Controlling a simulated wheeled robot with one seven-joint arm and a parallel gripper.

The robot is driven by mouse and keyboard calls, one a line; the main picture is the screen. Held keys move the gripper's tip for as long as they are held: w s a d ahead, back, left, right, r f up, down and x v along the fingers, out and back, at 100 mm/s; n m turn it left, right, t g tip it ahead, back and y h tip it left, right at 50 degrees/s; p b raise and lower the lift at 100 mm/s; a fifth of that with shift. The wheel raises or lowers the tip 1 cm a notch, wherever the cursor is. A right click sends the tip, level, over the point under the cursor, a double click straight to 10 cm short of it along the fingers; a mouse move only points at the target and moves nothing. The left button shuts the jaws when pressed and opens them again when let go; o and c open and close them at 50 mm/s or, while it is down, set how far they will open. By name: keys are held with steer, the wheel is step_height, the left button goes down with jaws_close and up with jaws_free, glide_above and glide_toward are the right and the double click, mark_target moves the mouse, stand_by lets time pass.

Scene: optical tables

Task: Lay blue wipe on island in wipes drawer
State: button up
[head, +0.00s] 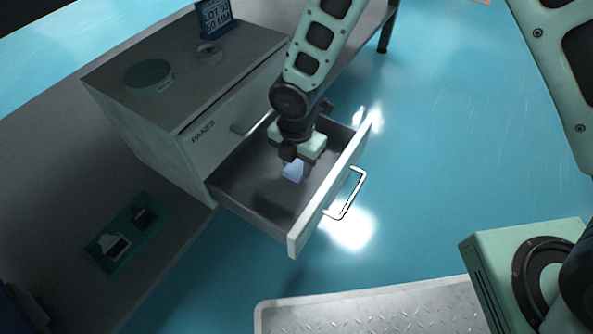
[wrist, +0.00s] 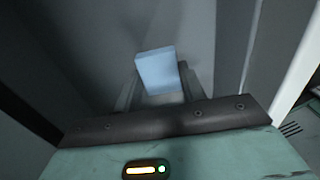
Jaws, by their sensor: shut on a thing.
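The blue wipe (head: 292,172) is a small pale blue folded piece held between the fingers of my gripper (head: 296,164). It also shows in the wrist view (wrist: 158,71), between my gripper's two fingers (wrist: 160,88). The wipes drawer (head: 340,181) is pulled out from the grey cabinet and its inside looks empty and dark. My gripper is inside the drawer's outline, over its middle, with the wipe over the drawer floor. I cannot tell whether the wipe touches the floor.
The drawer has a white bar handle (head: 352,196) on its front. On the cabinet (head: 110,80) stand a round green-topped tin (head: 148,74), a tape roll (head: 209,53) and a blue sign (head: 215,17). A green tray (head: 128,233) lies on the left. Blue floor is clear beyond the handle.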

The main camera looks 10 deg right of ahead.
step_height(320, 180, down, 2)
steer(key=shift+f, duration=0.1)
steer(key=shift+f, duration=0.15)
steer(key=o, duration=0.9)
